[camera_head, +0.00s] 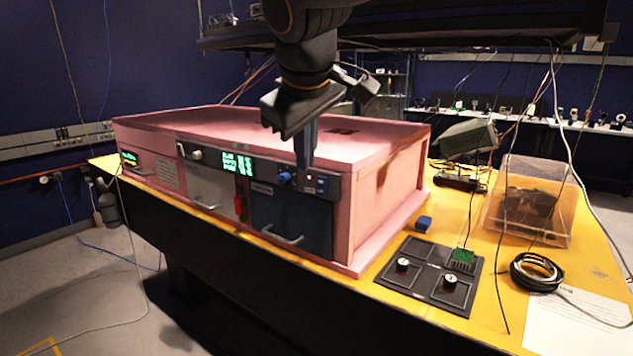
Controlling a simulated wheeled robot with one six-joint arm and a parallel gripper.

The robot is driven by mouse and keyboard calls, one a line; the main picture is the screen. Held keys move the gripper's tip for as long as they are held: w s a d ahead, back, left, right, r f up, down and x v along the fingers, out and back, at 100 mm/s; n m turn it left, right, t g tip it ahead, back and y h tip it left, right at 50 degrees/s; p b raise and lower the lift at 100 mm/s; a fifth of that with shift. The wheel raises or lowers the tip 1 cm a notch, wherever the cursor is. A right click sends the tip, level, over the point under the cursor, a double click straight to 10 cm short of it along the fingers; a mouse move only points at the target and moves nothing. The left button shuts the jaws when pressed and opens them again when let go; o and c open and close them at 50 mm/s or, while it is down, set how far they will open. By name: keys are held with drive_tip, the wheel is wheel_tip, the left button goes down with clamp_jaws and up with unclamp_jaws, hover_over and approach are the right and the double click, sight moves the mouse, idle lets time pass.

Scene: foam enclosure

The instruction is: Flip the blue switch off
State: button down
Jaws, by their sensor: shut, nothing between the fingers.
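The pink foam enclosure (395,186) stands on the yellow table, with a dark control strip along its front. Near the strip's right end is a blue knob-like part (286,178).
Below the strip are a dark drawer (290,226) and a grey one (208,186), both with handles. A shelf hangs overhead.

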sight(318, 183)
drive_tip(key=w+d+f+p, duration=0.1)
drive_tip(key=w+f, duration=0.2)
drive_tip(key=w+f+p, duration=0.1)
drive_tip(key=w+f, duration=0.2)
drive_tip(key=w+d+f+p, duration=0.1)
drive_tip(key=w+f, duration=0.1)
drive_tip(key=shift+w+d+f, duration=0.3)
drive_tip(key=shift+w+f, duration=0.1)
